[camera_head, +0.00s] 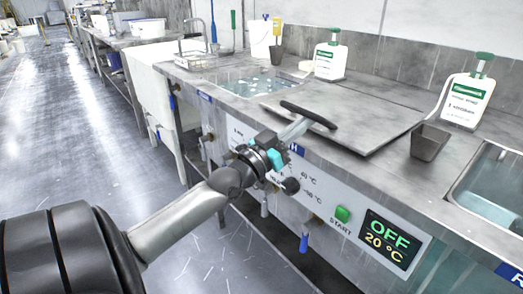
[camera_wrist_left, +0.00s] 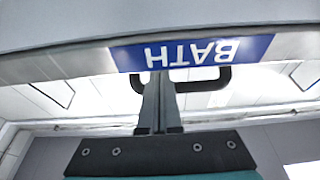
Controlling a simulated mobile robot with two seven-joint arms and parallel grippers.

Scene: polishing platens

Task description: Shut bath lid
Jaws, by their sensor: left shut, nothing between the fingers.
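The bath lid (camera_head: 365,108) is a flat grey plate lying on the counter, to the right of an open bath (camera_head: 248,82) whose water shows. A black bar handle (camera_head: 310,114) stands near the lid's left front edge. My left gripper (camera_head: 303,122) is shut and empty, with its fingertips at the handle's front side; I cannot tell whether they touch it. In the left wrist view my shut fingers (camera_wrist_left: 160,85) hide the middle of the handle (camera_wrist_left: 212,83). A blue BATH label (camera_wrist_left: 190,52) appears upside down there. My right gripper is not in view.
White bottles with green caps (camera_head: 330,58) (camera_head: 467,98) stand along the back. A dark cup (camera_head: 429,142) is right of the lid, near another basin (camera_head: 490,190). The control panel (camera_head: 390,240) on the front reads OFF, 20 °C.

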